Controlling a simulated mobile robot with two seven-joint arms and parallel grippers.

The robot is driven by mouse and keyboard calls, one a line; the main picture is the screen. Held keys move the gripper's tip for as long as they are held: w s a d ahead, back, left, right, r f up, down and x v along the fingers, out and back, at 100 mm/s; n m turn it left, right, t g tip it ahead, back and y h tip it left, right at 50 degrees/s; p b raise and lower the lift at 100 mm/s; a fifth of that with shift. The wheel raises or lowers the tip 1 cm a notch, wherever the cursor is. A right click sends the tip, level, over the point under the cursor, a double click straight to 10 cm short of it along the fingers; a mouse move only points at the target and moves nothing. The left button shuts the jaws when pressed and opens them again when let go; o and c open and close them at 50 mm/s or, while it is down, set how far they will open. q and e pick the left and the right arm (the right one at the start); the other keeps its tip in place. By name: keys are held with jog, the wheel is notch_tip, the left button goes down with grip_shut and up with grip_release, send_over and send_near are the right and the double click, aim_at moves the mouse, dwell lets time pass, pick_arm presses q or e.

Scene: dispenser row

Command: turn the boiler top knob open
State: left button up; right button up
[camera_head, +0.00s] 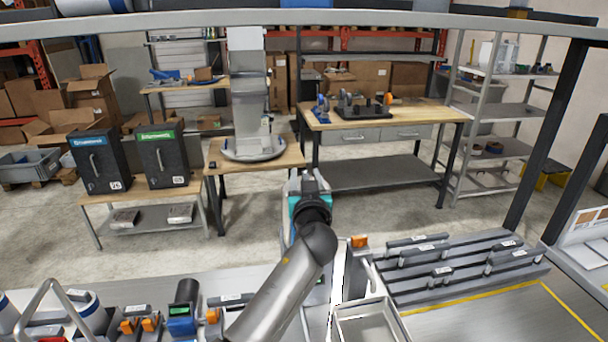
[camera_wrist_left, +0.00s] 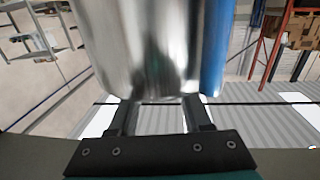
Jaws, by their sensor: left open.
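My left gripper (camera_head: 309,182) is at the middle of the head view, past its dark wrist, and mostly hidden by my own arm. In the left wrist view my left gripper (camera_wrist_left: 158,114) has its two dark fingers apart. A large shiny metal cylinder (camera_wrist_left: 150,50) with a blue strip on its right side fills the view beyond the fingers. It may be the boiler, but I cannot tell. I cannot tell whether the fingers touch it. I cannot make out the top knob in either view. My right gripper is not in view.
Orange-handled parts (camera_head: 140,323) and a dark cylinder with a blue base (camera_head: 184,305) crowd the counter at lower left. A metal tray (camera_head: 340,322) and a slotted rack (camera_head: 450,262) lie right of my arm. A grey rail (camera_head: 180,24) crosses the top.

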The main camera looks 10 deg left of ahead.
pick_arm(q)
jog(key=shift+c, duration=0.3)
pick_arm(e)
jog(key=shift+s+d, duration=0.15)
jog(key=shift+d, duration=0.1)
pick_arm(q)
jog(key=shift+c, duration=0.8)
grip_shut()
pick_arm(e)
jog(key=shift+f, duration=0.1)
pick_arm(q)
jog(key=y+b, duration=0.1)
jog(key=b, duration=0.1)
jog(key=shift+n+b, duration=0.35)
jog(key=shift+n, duration=0.05)
jog(key=shift+n+g+y+b, duration=0.45)
jog(key=shift+y+b, duration=0.25)
jog(key=shift+b, duration=0.2)
jog(key=shift+r, duration=0.1)
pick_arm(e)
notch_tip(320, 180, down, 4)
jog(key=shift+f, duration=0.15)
